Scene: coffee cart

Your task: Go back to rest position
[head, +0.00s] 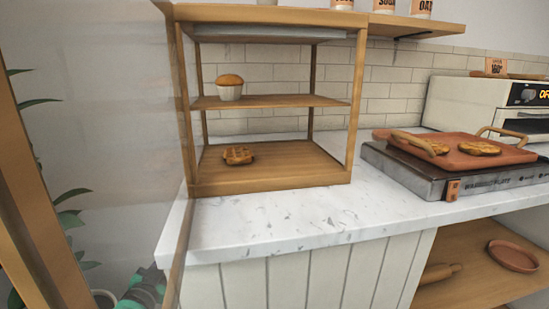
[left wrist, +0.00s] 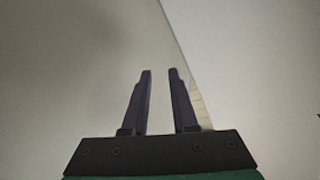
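My left gripper (left wrist: 161,76) shows in the left wrist view with its two dark fingers apart. My right gripper is in neither view.
A wooden display case (head: 268,187) on the marble counter (head: 290,215) holds a muffin (head: 230,87) and a waffle (head: 238,155). A terracotta tray (head: 455,140) with pastries sits on the warming plate (head: 400,175) at right. A plant (head: 70,220) stands at left.

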